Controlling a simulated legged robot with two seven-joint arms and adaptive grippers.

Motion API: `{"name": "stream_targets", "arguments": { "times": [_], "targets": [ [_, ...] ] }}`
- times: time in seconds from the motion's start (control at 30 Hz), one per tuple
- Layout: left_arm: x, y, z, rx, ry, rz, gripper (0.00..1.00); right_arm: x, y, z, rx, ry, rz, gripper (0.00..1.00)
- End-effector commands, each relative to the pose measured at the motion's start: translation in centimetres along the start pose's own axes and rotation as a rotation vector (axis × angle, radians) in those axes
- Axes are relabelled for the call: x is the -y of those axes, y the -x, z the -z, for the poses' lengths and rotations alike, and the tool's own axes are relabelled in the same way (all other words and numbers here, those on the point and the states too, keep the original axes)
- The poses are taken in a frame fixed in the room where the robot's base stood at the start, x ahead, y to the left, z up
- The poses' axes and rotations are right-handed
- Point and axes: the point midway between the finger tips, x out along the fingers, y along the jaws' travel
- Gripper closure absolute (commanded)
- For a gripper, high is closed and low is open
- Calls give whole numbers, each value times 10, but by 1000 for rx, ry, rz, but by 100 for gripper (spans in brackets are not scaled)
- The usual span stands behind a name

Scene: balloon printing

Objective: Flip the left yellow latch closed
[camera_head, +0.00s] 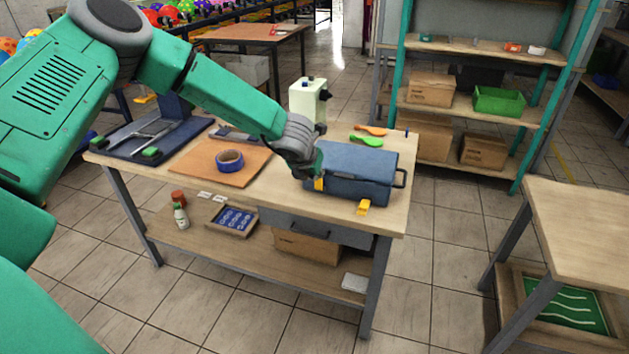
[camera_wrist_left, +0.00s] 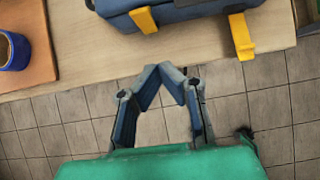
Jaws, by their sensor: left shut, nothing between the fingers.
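The blue toolbox (camera_head: 352,172) sits closed on the wooden workbench; its front edge shows at the top of the left wrist view (camera_wrist_left: 190,12). The left yellow latch (camera_head: 319,184) lies close against the box front, tilted in the wrist view (camera_wrist_left: 143,20). The right yellow latch (camera_head: 363,207) sticks out from the box over the bench top; it also shows in the wrist view (camera_wrist_left: 241,37). My left gripper (camera_head: 304,174) is at the box's left front end, beside the left latch. In the wrist view its fingertips (camera_wrist_left: 162,69) meet, empty, apart from the latch. My right gripper is not in view.
A brown board (camera_head: 197,163) with a blue tape roll (camera_head: 229,160) lies left of the box. A pale device (camera_head: 308,98) stands behind it, with orange and green tools (camera_head: 366,139) behind right. The workbench's front edge (camera_head: 345,221) is close to the latches.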

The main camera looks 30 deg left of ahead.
Motion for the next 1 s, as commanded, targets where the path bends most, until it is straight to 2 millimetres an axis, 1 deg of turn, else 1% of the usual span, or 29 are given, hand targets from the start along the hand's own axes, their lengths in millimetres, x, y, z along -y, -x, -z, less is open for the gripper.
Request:
{"name": "stream_targets", "arguments": {
  "times": [0.2, 0.3, 0.4, 0.5, 0.63, 1.0],
  "targets": [
    [-5, 37, -13, 4, 5, 4, 100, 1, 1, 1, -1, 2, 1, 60],
    [-3, 52, -17, 4, 3, 1, 100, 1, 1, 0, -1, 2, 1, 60],
    [0, 62, -21, 3, 2, 0, 100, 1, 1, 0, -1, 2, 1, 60],
    [3, 67, -22, 2, -2, -4, 100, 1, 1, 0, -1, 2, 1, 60],
    [5, 69, -23, 3, -4, -5, 100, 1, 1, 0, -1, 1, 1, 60],
    [-3, 66, -22, 1, 3, 1, 100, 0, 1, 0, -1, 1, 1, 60]
  ]
}}
